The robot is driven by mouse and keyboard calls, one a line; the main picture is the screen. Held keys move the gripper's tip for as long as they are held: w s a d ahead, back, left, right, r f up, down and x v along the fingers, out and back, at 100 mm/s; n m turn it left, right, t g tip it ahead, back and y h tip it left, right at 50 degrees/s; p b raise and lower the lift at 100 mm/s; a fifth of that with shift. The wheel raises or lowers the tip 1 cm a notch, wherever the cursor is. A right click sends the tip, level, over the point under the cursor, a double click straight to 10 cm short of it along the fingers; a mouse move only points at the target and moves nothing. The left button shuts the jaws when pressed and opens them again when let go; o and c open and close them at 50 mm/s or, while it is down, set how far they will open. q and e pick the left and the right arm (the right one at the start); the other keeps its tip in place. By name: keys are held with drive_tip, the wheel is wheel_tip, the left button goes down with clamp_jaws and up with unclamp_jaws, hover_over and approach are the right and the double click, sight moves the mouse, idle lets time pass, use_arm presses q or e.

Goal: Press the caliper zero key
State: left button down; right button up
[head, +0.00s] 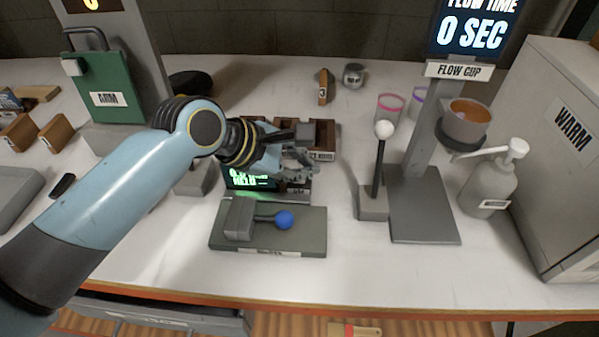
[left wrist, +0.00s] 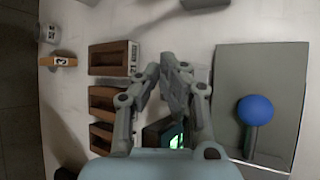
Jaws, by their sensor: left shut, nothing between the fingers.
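The device with the green-lit display (head: 250,180), which looks like the caliper, lies behind the grey plate near the middle of the table. My left arm and gripper hide part of it, and I cannot make out its zero key. My left gripper (head: 306,168) is shut and empty, over the right end of this device; I cannot tell whether it touches. In the left wrist view the fingertips (left wrist: 167,68) are together, and part of the green display (left wrist: 175,139) shows between the finger links. My right gripper is not in view.
A grey plate (head: 300,240) with a blue-knobbed lever (head: 284,219) lies in front. Wooden bins (head: 324,135) stand behind the gripper. A white-knobbed lever (head: 384,130) and the flow cup stand (head: 425,215) rise to the right. Bare table lies at the front right.

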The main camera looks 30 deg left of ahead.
use_arm(q)
drive_tip(key=shift+f, duration=0.4)
idle(0.4)
drive_tip(key=shift+r+p, duration=0.95)
drive_tip(key=shift+p, duration=0.5)
wheel_tip(320, 180, up, 5)
drive_tip(key=p, duration=0.6)
drive_tip(key=shift+r+p, duration=0.1)
drive_tip(key=shift+p, duration=0.2)
